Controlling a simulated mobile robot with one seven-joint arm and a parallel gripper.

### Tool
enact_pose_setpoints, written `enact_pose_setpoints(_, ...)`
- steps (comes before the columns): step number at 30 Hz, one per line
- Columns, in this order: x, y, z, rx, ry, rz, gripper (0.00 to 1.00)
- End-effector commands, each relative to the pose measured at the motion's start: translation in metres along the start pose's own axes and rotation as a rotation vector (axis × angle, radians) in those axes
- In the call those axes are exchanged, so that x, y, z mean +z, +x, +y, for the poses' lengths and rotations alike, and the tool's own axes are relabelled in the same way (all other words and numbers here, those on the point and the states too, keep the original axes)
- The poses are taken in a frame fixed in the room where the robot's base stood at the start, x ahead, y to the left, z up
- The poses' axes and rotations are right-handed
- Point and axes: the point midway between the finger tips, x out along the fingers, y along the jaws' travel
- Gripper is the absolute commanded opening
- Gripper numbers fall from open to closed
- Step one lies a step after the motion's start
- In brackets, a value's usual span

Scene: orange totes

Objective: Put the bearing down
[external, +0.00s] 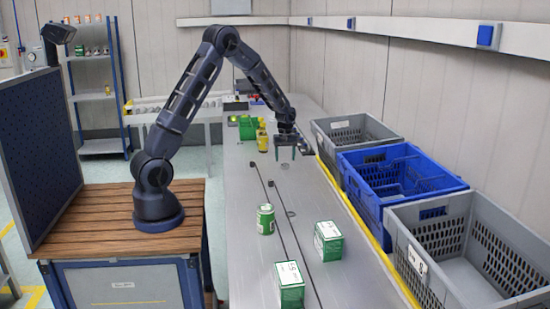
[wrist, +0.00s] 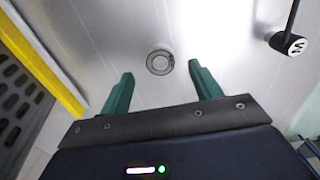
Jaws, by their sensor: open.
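The bearing (wrist: 160,62), a small grey metal ring, lies flat on the bare metal table in the wrist view, between and just beyond my two green fingertips. My gripper (wrist: 161,77) is open, with a wide gap between the fingers and nothing held. In the external view my gripper (external: 286,156) points down above the far half of the table. The bearing shows there as a faint small ring (external: 284,166) just below the fingers. The fingers appear apart from it; the exact height is hard to tell.
A grey crate (external: 345,122), a blue crate (external: 375,191) and another grey crate (external: 407,265) line the right side, past a yellow table edge. Green-white boxes (external: 328,241) and a green can (external: 265,219) stand nearer. A dark post (wrist: 290,38) shows in the wrist view.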

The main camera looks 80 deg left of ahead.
Motion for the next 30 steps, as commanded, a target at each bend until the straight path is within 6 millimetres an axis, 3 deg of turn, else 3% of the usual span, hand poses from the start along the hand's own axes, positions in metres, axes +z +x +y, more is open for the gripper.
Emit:
enact_pose_setpoints(6, -0.001, -0.045, 0.001, 0.002, 0.000, 0.002, 0.63)
enact_pose_setpoints(12, -0.001, -0.073, 0.000, 0.001, 0.000, 0.001, 0.63)
enact_pose_setpoints(23, 0.000, -0.087, 0.000, 0.000, 0.000, 0.000, 0.63)
enact_pose_setpoints(26, 0.007, -0.095, -0.001, 0.006, 0.019, 0.002, 0.63)
enact_pose_setpoints(30, 0.035, -0.123, -0.006, 0.030, 0.102, 0.008, 0.63)
